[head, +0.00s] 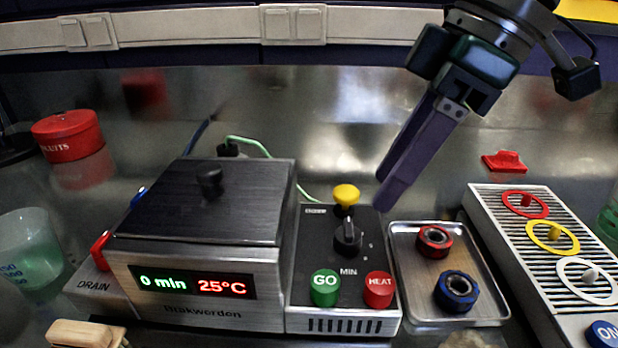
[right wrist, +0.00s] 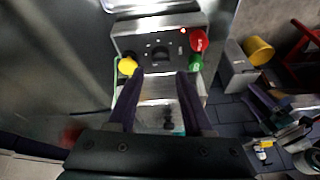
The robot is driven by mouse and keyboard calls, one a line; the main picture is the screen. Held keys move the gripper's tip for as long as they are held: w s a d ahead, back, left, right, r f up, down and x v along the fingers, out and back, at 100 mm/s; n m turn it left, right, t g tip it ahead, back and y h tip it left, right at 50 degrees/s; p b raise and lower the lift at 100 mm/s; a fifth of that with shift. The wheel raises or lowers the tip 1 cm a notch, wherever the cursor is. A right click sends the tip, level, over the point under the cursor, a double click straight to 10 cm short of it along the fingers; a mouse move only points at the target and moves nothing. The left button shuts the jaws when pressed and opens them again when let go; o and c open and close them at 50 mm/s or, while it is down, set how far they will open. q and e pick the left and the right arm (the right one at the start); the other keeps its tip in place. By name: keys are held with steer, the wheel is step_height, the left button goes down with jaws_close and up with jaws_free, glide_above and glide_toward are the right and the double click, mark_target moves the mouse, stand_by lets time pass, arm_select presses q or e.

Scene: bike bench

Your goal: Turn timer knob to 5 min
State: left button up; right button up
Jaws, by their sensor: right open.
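The timer knob (head: 348,237) is black and stands on the dark control box (head: 318,262), above the MIN label. In the right wrist view the knob (right wrist: 158,53) lies beyond the fingertips. The box also carries a yellow knob (head: 346,195), a green GO button (head: 325,288) and a red HEAT button (head: 379,289). The display (head: 193,283) on the metal bath reads 0 min and 25°C. My right gripper (head: 388,195) is open and empty, above and to the right of the timer knob, apart from it. My left gripper is not in view.
A metal tray (head: 405,285) with a red ring (head: 434,241) and a blue ring (head: 457,290) sits right of the box. A slatted rack (head: 520,255) with coloured rings stands further right. The lidded bath (head: 205,207) is close on the left. A green cable runs behind.

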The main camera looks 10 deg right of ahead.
mark_target(353, 230)
steer(key=x, duration=0.7)
steer(key=shift+f, duration=0.15)
steer(key=shift+c, duration=0.2)
jaws_close()
